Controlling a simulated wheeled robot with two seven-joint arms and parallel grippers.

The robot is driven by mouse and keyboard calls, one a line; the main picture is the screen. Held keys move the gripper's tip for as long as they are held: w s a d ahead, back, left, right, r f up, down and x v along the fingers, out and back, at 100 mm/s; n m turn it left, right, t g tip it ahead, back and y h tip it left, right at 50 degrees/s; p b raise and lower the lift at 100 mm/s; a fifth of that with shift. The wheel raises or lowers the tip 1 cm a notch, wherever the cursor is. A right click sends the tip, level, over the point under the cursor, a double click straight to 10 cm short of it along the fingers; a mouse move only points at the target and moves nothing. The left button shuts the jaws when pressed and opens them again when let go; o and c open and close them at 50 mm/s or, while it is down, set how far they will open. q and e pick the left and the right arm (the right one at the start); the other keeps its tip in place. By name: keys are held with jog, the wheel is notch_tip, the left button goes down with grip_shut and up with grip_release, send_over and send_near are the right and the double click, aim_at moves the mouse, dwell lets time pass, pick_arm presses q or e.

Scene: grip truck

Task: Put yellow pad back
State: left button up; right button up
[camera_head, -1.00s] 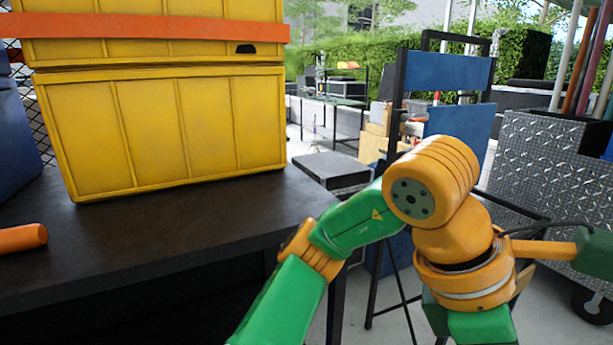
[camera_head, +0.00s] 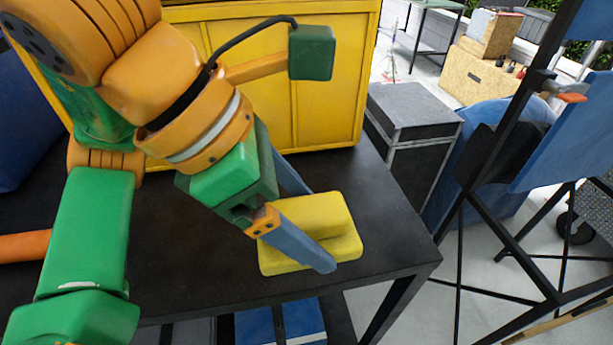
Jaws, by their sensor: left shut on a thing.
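The yellow pad (camera_head: 325,225) is at the right end of the black table (camera_head: 385,230), in front of the yellow crate. It looks like a thick soft block. My left gripper (camera_head: 318,228) reaches down to it from the upper left and is shut on it, with one blue-grey finger across the pad's near side. The other finger is mostly hidden behind the pad. Whether the pad touches the table top or hangs just above it, I cannot tell. My right gripper does not show.
The large yellow crate (camera_head: 335,75) stands at the back of the table. A dark case (camera_head: 415,115) stands beyond the table's right end. A black stand with a blue panel (camera_head: 570,125) is at the right. An orange cylinder (camera_head: 25,246) lies at the left.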

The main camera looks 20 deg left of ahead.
aim_at(320, 191)
pick_arm(q)
jog(key=w+f, duration=0.3)
jog(key=w+a+f+p, duration=0.1)
jog(key=w+f, duration=0.1)
jog(key=w, duration=0.2)
jog(key=w+a+f+p, duration=0.1)
jog(key=w+f, duration=0.2)
jog(key=w, duration=0.1)
jog(key=shift+w+f, duration=0.2)
jog(key=shift+f, duration=0.1)
notch_tip(320, 191, down, 3)
jog(key=shift+w+p, duration=0.15)
jog(key=shift+p, duration=0.2)
jog(key=shift+f, duration=0.3)
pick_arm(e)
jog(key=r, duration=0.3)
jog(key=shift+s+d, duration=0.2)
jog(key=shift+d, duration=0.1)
pick_arm(q)
jog(key=shift+f, duration=0.1)
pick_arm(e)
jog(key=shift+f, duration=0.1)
